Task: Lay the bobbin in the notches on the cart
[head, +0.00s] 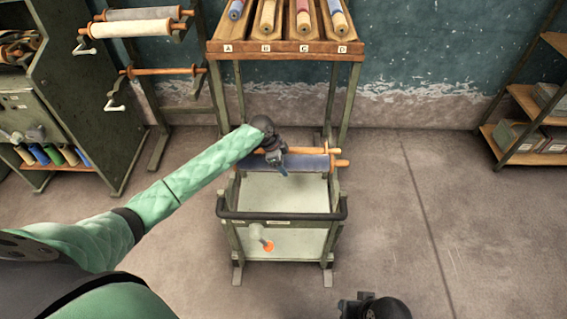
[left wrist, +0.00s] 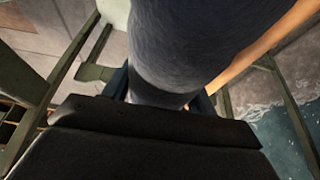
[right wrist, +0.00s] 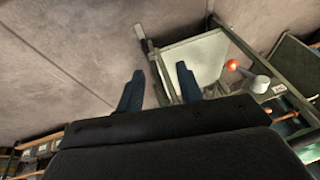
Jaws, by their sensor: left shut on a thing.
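The bobbin (head: 308,162) is a dark blue-grey roll with an orange-brown wooden handle showing at its right end. My left gripper (head: 280,164) is shut on it near its left part, over the back of the cart. In the left wrist view the roll (left wrist: 200,45) fills the top middle, between the fingers. The cart (head: 283,215) has a green-grey frame, a dark front handlebar and pale trays. I cannot make out its notches or whether the bobbin touches the frame. My right gripper (right wrist: 160,88) is open and empty, away from the cart; its fingertips are hidden in the head view.
A wooden bar (head: 305,150) runs just behind the bobbin. A rack (head: 288,48) with labelled slots stands behind the cart. A holder with rolls (head: 135,28) stands at the left, shelves (head: 530,105) at the right. An orange-tipped knob (head: 267,244) shows at the cart's front. The right floor is clear.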

